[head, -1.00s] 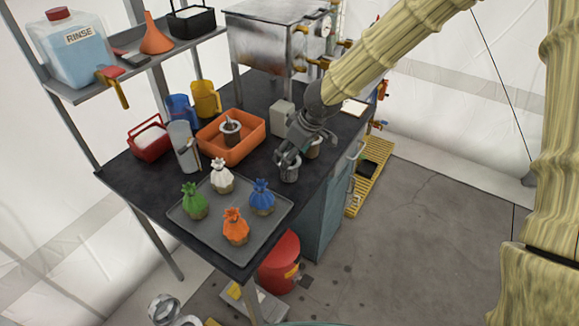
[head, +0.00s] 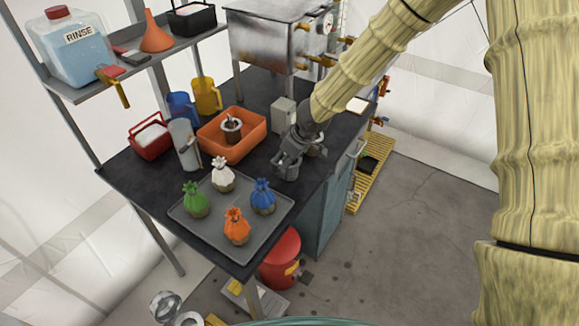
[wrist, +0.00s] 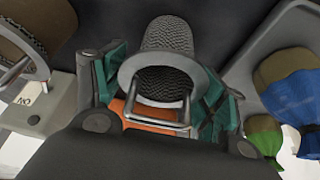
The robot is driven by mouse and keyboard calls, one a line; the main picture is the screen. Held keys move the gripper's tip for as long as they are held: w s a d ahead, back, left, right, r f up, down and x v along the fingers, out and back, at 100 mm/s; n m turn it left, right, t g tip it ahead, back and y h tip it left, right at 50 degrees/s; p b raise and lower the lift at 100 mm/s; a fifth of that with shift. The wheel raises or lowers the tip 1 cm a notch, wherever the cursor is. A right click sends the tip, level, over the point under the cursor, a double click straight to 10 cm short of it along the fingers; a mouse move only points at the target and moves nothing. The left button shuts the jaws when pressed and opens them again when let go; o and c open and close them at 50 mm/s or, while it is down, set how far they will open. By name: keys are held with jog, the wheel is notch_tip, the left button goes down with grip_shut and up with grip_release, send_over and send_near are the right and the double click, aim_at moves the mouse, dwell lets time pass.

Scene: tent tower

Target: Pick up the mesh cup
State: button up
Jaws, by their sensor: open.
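The mesh cup (wrist: 168,40) is grey, with a wide plain rim, a woven wall and a wire handle. In the wrist view it lies between the two teal-padded fingers of my gripper (wrist: 163,88). The fingers are apart, one on each side of the cup; I cannot tell whether either touches it. In the head view my gripper (head: 286,166) is down at the worktop's right part and hides most of the cup.
A brown mesh cup (wrist: 22,42) stands close beside, and another cup (head: 231,129) sits in the orange bin (head: 240,152). A grey tray (head: 212,229) holds several coloured tied bags. A pale box (head: 283,116) stands behind my gripper. Bare worktop (head: 262,172) lies left of it.

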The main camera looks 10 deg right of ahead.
jog(key=shift+w+f, duration=0.1)
jog(key=c, duration=0.7)
jog(key=shift+c, duration=0.2)
